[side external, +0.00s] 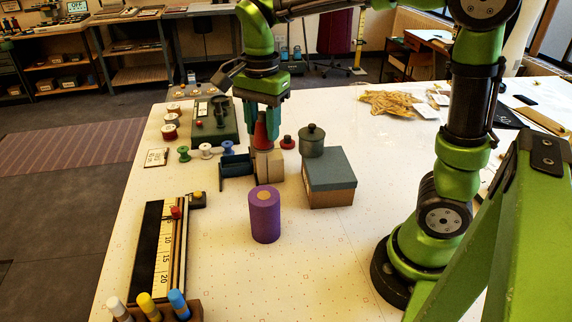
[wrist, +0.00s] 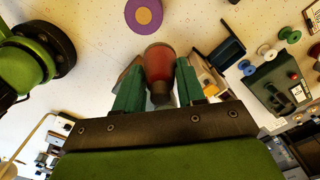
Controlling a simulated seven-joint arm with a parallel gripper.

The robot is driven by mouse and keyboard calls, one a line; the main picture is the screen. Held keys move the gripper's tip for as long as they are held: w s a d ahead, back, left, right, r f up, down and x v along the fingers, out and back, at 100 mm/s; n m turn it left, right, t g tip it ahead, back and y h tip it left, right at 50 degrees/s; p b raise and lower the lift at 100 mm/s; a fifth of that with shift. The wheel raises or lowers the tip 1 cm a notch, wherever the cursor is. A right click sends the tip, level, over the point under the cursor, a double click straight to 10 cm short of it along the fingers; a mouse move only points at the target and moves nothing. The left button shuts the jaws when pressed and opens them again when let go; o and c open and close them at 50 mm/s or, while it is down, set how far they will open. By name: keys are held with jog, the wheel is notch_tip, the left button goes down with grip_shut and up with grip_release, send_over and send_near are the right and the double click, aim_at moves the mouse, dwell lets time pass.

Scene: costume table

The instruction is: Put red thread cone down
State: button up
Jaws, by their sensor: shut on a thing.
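The red thread cone (side external: 261,133) is upright between the fingers of my gripper (side external: 263,112). In the wrist view the red thread cone (wrist: 158,66) shows between the two green fingers of my gripper (wrist: 158,80), which are shut on it. In the side view it is just above or on a light wooden block (side external: 263,165); whether its base touches the block I cannot tell. The lower part of the cone is hard to make out against the block.
A purple cylinder (side external: 264,214) stands in front of the block. A grey-lidded box (side external: 328,177) is on the right, with a green round canister (side external: 311,141) behind it. A dark blue open tray (side external: 236,166) and small spools (side external: 206,151) are on the left.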

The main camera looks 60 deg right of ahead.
jog(key=s+d+m, duration=0.3)
jog(key=d+m, duration=0.1)
jog(key=d, duration=0.6)
jog(key=s+d+m, duration=0.4)
jog(key=d+m, duration=0.1)
jog(key=d, duration=0.5)
jog(key=s+d+m, duration=0.3)
jog(key=d+m, duration=0.1)
jog(key=d, duration=0.6)
notch_tip(320, 180, down, 16)
jog(key=r, duration=0.1)
jog(key=w+d, duration=0.3)
jog(key=w+d+f, duration=0.1)
jog(key=w+d, duration=0.2)
jog(key=d, duration=0.1)
jog(key=w+d+f, duration=0.1)
jog(key=w+d, duration=0.3)
jog(key=shift+d+f, duration=0.1)
jog(key=shift+w+d+f, duration=0.1)
jog(key=shift+w, duration=0.05)
jog(key=shift+f, duration=1.65)
jog(key=o, duration=1.1)
jog(key=shift+f, duration=0.15)
jog(key=shift+c, duration=0.2)
